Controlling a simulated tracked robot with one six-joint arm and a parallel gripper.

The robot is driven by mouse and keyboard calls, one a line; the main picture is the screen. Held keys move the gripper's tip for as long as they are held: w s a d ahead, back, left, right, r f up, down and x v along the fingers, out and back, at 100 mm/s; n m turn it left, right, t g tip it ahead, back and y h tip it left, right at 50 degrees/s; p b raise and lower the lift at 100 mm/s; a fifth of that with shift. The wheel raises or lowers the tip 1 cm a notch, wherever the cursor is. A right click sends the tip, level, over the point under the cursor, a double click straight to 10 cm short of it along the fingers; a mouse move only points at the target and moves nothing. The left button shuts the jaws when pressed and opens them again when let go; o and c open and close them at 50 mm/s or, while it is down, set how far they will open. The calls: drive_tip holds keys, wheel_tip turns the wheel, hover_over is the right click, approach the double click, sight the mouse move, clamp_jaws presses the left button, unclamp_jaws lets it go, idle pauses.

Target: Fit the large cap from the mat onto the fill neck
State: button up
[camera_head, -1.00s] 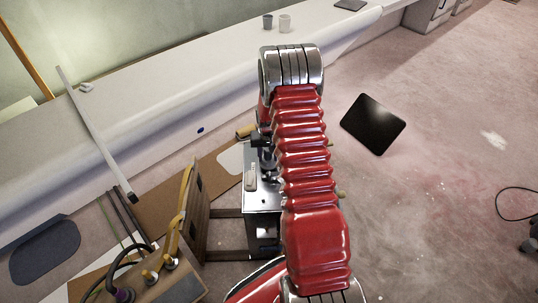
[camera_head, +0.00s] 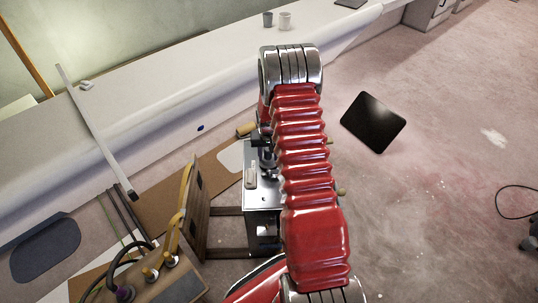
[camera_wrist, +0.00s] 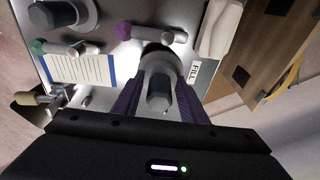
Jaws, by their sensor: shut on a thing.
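In the wrist view my gripper (camera_wrist: 158,104) has its two dark purple fingers closed on the sides of a dark faceted cap (camera_wrist: 158,90) with a grey rim. The cap is over the metal panel (camera_wrist: 95,98), beside a white FILL label (camera_wrist: 194,72). The fill neck is hidden behind the cap and fingers, so I cannot tell whether the cap is seated or just above it. In the head view my red arm reaches over the panel (camera_head: 262,220) and hides the gripper and cap.
The panel carries another dark knob (camera_wrist: 58,12), a purple-ended lever (camera_wrist: 124,30), a green-ended lever (camera_wrist: 38,46) and a blue-edged card (camera_wrist: 80,68). A flat black square (camera_head: 373,123) lies on the open floor at right.

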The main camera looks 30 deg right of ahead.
drive_tip(key=shift+f, duration=0.55)
drive_tip(key=o, duration=1.2)
drive_tip(key=shift+o, duration=0.3)
drive_tip(key=o, duration=0.5)
drive_tip(key=shift+c, duration=0.2)
drive_tip(key=shift+r, duration=0.15)
drive_tip(key=shift+r, duration=4.15)
